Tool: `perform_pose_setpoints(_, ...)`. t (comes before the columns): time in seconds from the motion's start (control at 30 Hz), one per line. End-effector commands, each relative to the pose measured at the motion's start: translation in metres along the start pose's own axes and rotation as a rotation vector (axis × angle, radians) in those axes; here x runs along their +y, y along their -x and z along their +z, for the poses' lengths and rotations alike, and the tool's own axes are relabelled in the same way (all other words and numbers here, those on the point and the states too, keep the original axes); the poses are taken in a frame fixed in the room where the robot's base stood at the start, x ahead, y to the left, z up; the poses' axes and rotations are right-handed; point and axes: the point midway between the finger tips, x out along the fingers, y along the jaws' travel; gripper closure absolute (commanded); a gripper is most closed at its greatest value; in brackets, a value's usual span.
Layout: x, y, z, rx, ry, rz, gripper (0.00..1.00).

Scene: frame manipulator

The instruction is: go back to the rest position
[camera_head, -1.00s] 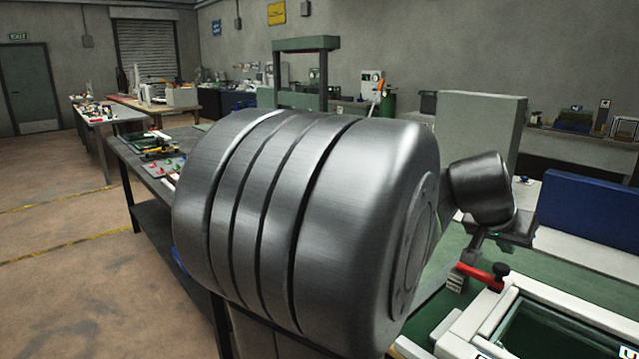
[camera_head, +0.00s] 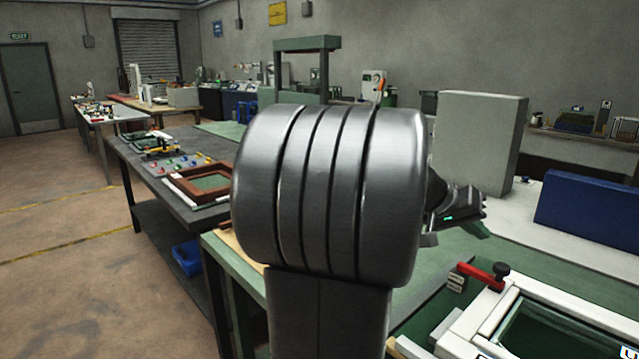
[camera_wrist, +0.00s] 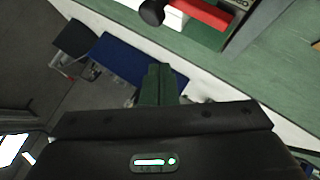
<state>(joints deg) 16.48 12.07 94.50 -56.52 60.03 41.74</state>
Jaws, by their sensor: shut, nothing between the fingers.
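My gripper shows in the wrist view (camera_wrist: 158,84), its two green fingers pressed together with nothing between them. In the head view, my large grey arm joint fills the middle and hides part of the wrist. The dark gripper body sticks out to the right of that joint, above the green bench (camera_head: 425,277). The fingers are held clear of the white frame (camera_head: 490,318) at the lower right.
A red clamp with a black knob (camera_head: 483,271) sits at the white frame's corner. A blue panel (camera_head: 590,213) and a grey box (camera_head: 480,140) stand behind. On the dark bench to the left lies a brown frame (camera_head: 182,190). The floor at the left is open.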

Motion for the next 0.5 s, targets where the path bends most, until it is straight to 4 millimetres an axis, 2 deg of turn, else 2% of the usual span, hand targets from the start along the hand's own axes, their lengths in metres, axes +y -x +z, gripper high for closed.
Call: perform_pose_setpoints(0.5,-0.037,0.021,-0.02,-0.001,0.298,0.321,1.0)
